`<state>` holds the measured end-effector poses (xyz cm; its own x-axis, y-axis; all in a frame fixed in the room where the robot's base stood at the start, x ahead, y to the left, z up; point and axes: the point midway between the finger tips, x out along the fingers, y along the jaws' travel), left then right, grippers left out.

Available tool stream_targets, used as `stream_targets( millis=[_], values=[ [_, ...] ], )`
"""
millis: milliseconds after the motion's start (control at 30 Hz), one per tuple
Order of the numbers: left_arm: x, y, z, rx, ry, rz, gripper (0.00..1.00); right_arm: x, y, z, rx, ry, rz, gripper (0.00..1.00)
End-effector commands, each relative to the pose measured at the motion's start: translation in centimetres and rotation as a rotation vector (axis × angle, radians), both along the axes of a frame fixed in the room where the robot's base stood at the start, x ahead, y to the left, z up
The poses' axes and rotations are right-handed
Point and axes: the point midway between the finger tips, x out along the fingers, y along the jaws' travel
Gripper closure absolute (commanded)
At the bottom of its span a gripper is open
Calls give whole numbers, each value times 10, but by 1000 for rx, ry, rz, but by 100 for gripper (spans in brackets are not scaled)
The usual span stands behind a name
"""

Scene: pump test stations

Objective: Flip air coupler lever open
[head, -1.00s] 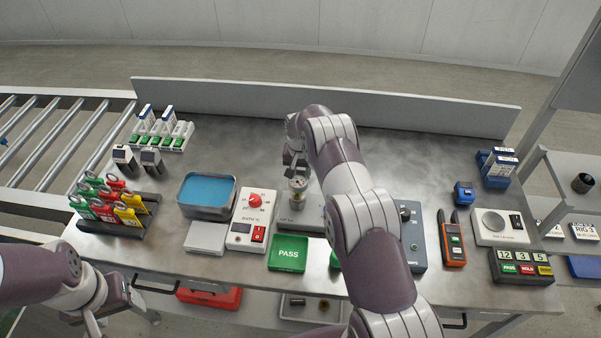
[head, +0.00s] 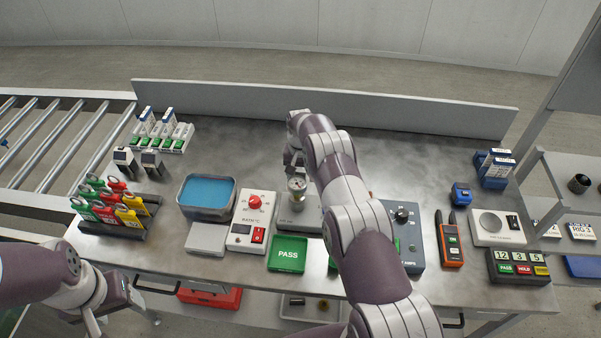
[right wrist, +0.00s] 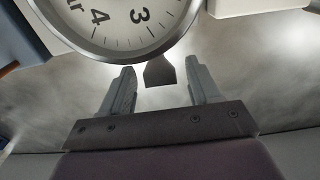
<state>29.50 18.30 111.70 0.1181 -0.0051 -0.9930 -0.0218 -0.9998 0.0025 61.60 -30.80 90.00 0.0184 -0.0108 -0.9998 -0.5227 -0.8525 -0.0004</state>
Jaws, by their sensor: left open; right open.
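A small pressure gauge (head: 297,184) on a metal fitting stands upright on a grey base plate (head: 316,222) at mid-table. Its white dial (right wrist: 125,18) fills the top of the right wrist view. A short dark tab (right wrist: 160,72) shows just below the dial's rim, between my right fingertips; it looks like the coupler lever, but its full shape is hidden. My right gripper (right wrist: 158,76) is open around this tab, with a gap visible on both sides. In the head view it is at the gauge's far side, partly hidden by my arm. My left gripper (head: 98,322) is open and empty at the lower left.
A heater box with a red knob (head: 254,202), a green PASS tray (head: 288,254) and a blue-grey dial box (head: 405,213) stand close around the fitting. A blue-filled tray (head: 208,192) is further left. The table behind the gauge is clear up to the back panel.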

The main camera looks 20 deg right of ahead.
Motion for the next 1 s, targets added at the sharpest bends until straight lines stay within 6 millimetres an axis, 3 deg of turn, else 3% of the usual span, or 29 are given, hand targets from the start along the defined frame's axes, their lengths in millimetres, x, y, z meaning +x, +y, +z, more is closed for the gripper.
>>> stream_targets(
  millis=[167, 300, 500, 667, 1000],
  values=[
    [0, 0, 9, 0, 0, 0, 38, 0, 0, 29, -1, -4, 0, 38],
    [0, 0, 48, 0, 0, 0, 38, -1, 1, 77, -1, -2, 0, 38],
    [0, 0, 81, 0, -1, 0, 38, -3, 2, 119, -1, -1, 0, 38],
    [0, 0, 88, 0, 0, 0, 38, -3, 2, 128, -1, -1, 0, 38],
    [0, 0, 80, 0, 0, 0, 38, -3, 1, 122, -1, -1, 0, 38]
  ],
)
